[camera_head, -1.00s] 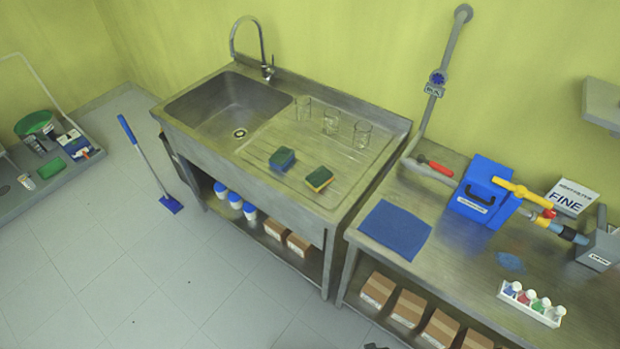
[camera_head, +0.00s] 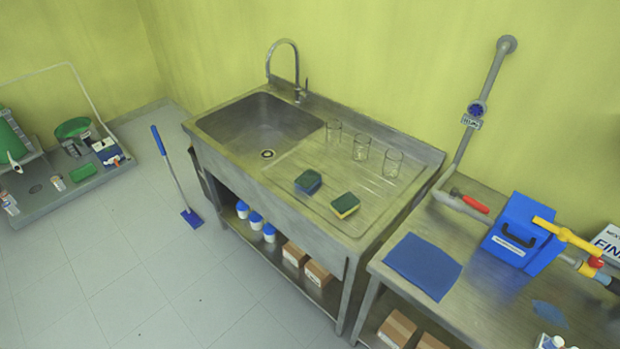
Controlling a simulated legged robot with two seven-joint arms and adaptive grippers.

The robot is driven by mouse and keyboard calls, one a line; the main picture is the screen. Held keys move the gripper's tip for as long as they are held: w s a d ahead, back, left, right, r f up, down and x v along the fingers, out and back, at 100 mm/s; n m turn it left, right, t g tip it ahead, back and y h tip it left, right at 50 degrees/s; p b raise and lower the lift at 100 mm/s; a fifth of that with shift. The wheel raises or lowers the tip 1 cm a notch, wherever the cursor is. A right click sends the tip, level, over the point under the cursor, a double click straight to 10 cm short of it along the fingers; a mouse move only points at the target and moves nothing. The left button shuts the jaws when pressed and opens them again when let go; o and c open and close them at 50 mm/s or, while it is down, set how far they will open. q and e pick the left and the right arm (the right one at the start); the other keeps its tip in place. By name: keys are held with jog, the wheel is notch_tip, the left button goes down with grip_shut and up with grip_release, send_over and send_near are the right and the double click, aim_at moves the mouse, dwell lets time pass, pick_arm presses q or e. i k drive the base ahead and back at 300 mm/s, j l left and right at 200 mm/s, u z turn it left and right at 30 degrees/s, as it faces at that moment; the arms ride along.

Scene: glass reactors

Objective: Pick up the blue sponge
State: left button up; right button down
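The blue sponge (camera_head: 308,182), with a dark green top, lies on the ridged drainboard of the steel sink unit (camera_head: 290,205), near its front edge. A second sponge (camera_head: 345,205), yellow with a green top, lies just to its right, a small gap apart. Neither of my grippers is in view.
Several clear glass beakers (camera_head: 361,148) stand on the drainboard behind the sponges. The sink basin (camera_head: 258,135) is to the left, below the tap (camera_head: 284,62). At right is a bench with a blue cloth (camera_head: 423,266) and a blue box (camera_head: 520,233). The floor (camera_head: 120,265) in front is clear.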

aim_at(309, 178)
jog(key=z, duration=1.5)
jog(key=u, duration=1.65)
jog(key=z, duration=0.3)
jog(key=i+j+z, duration=0.1)
jog(key=j+z, duration=0.15)
jog(key=z, duration=0.25)
jog(key=i+j+z, duration=0.1)
jog(key=j+z, duration=0.2)
jog(key=z, duration=0.2)
jog(key=j+z, duration=0.3)
jog(key=z, duration=0.2)
